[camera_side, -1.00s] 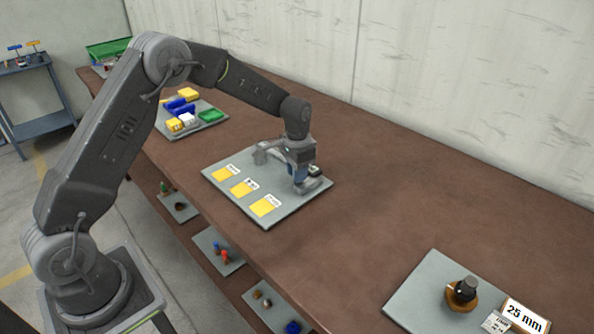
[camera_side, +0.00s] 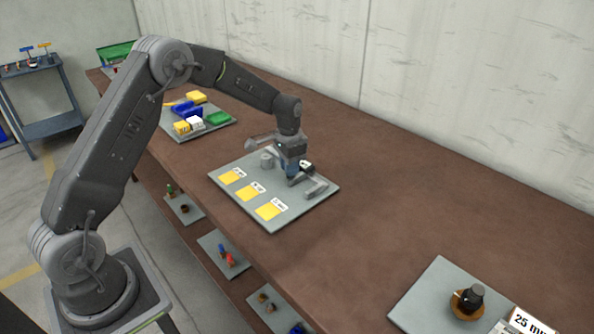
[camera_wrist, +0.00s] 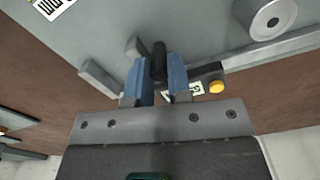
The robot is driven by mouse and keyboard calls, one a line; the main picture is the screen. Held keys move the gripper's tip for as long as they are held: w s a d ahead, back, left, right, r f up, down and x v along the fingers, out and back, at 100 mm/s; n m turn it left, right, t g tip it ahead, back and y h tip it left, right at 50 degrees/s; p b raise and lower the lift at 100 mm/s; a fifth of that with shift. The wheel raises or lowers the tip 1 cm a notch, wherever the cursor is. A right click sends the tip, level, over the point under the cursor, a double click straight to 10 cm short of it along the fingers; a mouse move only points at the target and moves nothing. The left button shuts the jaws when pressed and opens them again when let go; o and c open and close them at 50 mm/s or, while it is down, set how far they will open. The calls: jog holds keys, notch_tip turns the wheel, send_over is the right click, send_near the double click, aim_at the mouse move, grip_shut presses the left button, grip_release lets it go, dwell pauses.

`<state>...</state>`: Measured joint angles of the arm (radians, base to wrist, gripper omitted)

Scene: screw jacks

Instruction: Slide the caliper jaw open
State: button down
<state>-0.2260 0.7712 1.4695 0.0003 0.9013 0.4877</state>
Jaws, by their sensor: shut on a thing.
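The caliper (camera_side: 316,188) lies on a grey board (camera_side: 247,205) on the brown bench. In the wrist view its grey bar (camera_wrist: 285,45) runs across the picture. Its dark slider (camera_wrist: 207,75) carries a small display and a round yellow button (camera_wrist: 216,87). My gripper (camera_side: 291,174) is low over the board at the caliper. In the wrist view my blue gripper fingers (camera_wrist: 159,78) are shut on the dark sliding jaw (camera_wrist: 158,60). A grey fixed jaw (camera_wrist: 136,48) stands just left of it, with a small gap visible. The fingers hide part of the caliper.
A grey cylinder (camera_side: 267,160) stands on the board near the bar, also in the wrist view (camera_wrist: 272,18). Several yellow cards (camera_side: 250,193) lie along the board's front. A tray of coloured bins (camera_side: 187,110) is behind left. A gauge board (camera_side: 437,300) lies right. Bench between is clear.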

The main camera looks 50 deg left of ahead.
jog(key=c, duration=1.1)
grip_release()
jog(key=shift+o, duration=0.2)
jog(key=shift+r, duration=0.1)
notch_tip(320, 180, up, 14)
jog(key=s+d+r+n+t, duration=0.1)
jog(key=s+d+r, duration=0.35)
jog(key=s, duration=0.25)
jog(key=s+d+r+t, duration=0.2)
jog(key=s+d+r, duration=0.1)
jog(key=s+r, duration=0.25)
jog(key=s+d+f+n+t, duration=0.1)
jog(key=s+d, duration=0.1)
jog(key=s, duration=0.7)
jog(key=s+d+f+n+t, duration=0.1)
jog(key=s+d+f, duration=0.1)
jog(key=s, duration=0.7)
jog(key=shift+t, duration=0.3)
